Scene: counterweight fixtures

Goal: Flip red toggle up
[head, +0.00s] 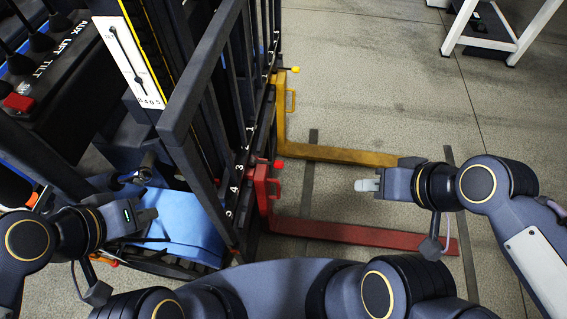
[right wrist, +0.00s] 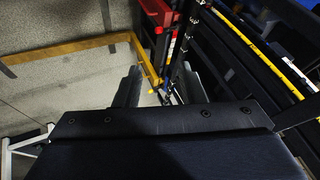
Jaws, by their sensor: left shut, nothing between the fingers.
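A small red toggle knob (head: 278,164) sticks out to the right at the top of the red fork (head: 350,233), beside the dark carriage rail. In the right wrist view a small red knob (right wrist: 158,30) shows on the red fork bracket near the top. My right gripper (head: 367,185) is open and empty, to the right of the toggle and apart from it. Its two fingers (right wrist: 160,90) stand apart in the right wrist view. My left gripper (head: 150,217) is shut and empty, near the blue panel at the left. I cannot tell whether the toggle is up or down.
A yellow fork (head: 335,153) with its yellow knob (head: 295,70) lies beyond the red one. The dark mast (head: 200,75) and carriage bars stand between my grippers. A lever console (head: 50,60) is at the upper left. The floor at the right is open.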

